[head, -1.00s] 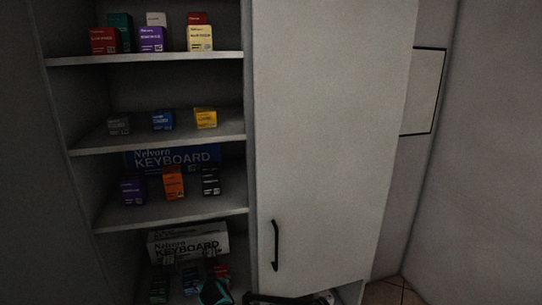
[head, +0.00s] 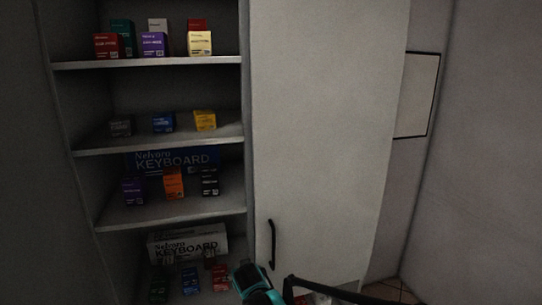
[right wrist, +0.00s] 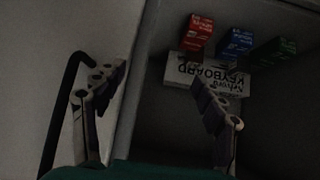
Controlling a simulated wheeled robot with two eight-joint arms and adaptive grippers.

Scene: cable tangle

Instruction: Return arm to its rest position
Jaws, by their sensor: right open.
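My right gripper (right wrist: 158,95) is open in the right wrist view, its two fingers wide apart with nothing between them. The left finger is in front of the cabinet door's edge, and the right finger overlaps the white keyboard box. In the head view a teal part of my right arm (head: 258,284) shows at the bottom, in front of the lowest shelf. My left gripper is in neither view.
The closed-looking cabinet door (head: 320,130) has a black handle (head: 271,245), which also shows in the right wrist view (right wrist: 62,110). Open shelves hold small coloured boxes, a blue keyboard box (head: 175,160) and a white keyboard box (head: 187,243). A framed panel (head: 418,95) hangs at right.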

